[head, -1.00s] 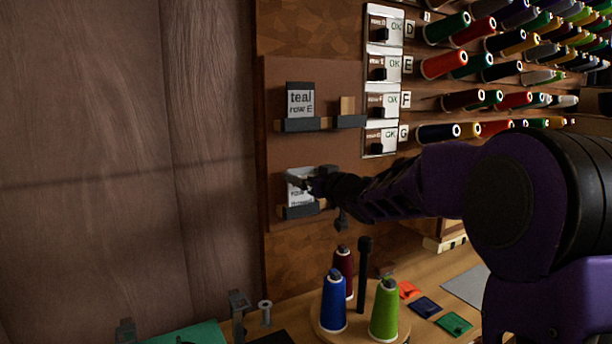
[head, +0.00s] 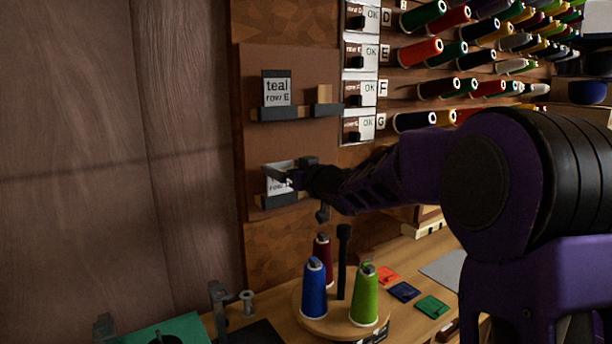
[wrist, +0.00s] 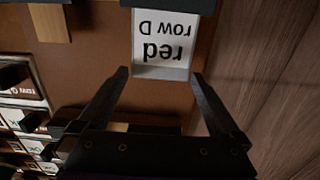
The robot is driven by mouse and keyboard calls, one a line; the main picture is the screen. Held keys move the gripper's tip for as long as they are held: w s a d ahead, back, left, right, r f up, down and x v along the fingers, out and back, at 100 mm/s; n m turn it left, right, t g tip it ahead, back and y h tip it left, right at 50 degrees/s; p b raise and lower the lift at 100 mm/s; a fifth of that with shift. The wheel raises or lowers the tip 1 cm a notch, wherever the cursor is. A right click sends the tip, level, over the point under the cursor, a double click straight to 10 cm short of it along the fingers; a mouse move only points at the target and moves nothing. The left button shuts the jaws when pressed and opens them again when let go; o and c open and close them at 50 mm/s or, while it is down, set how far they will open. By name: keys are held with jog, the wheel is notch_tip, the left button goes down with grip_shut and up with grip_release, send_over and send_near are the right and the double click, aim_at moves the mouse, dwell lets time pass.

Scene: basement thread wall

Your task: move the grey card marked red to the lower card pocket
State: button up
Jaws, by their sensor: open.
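The grey card marked "red row D" (wrist: 163,40) shows upside down in the wrist view. In the head view it (head: 279,185) stands in the lower card pocket (head: 284,203), partly covered by my gripper. The dark pocket lip (wrist: 170,4) crosses the card's lower part in the wrist view. My gripper (wrist: 160,75) is open, its fingers apart on either side of the card's upper edge, with a gap to each side. In the head view my gripper (head: 285,174) is at the top of this card.
A card marked "teal row E" (head: 277,91) stands in the upper pocket (head: 277,113). A small pocket with a wooden piece (head: 323,94) is right of it. Thread cones (head: 314,288) stand on a round base below. Labelled slider plates (head: 359,55) and thread spools line the right.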

jog(key=p+v, duration=0.1)
jog(key=v, duration=1.5)
jog(key=shift+s, duration=0.15)
